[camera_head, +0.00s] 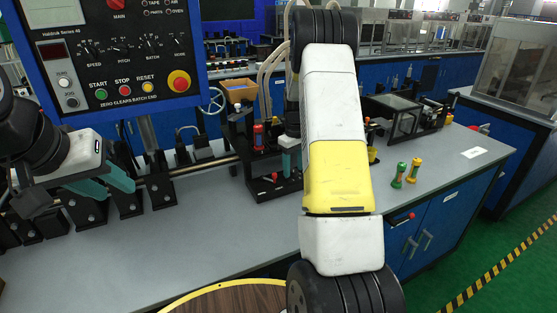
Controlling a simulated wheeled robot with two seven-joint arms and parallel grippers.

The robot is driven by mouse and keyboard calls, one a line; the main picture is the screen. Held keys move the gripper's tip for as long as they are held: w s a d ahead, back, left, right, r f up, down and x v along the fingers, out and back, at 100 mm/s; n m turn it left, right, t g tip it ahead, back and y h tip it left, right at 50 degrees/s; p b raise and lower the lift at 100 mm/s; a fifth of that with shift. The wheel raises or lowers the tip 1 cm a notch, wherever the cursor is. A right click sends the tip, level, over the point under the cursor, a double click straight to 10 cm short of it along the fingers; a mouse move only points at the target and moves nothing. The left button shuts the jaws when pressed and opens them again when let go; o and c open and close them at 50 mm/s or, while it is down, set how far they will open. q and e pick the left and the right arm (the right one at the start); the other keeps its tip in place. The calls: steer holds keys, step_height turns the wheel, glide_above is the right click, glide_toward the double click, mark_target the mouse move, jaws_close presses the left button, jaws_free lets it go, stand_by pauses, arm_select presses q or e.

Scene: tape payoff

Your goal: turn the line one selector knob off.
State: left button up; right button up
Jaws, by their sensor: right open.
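I cannot tell which control is the line one selector knob. A blue control panel (110,60) at the upper left has a row of small black knobs marked speed, pitch, batch and mode, with start, stop and reset buttons and a red mushroom button (179,81) below. My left gripper (121,192) is at the left, below the panel, its teal fingers apart and empty. My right gripper (290,160) points down over the bench beside a black fixture (268,190) with a red knob, partly hidden by my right arm. It is open; whether it touches the fixture is unclear.
A grey bench (230,225) carries a black rail assembly at the left. The bench front is clear. A round wood-topped stool (235,297) is at the bottom.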

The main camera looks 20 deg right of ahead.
steer(key=shift+f, duration=0.15)
jaws_close()
steer(key=shift+m, duration=0.3)
steer(key=m, duration=1.1)
steer(key=shift+m, duration=0.3)
stand_by(0.4)
jaws_free()
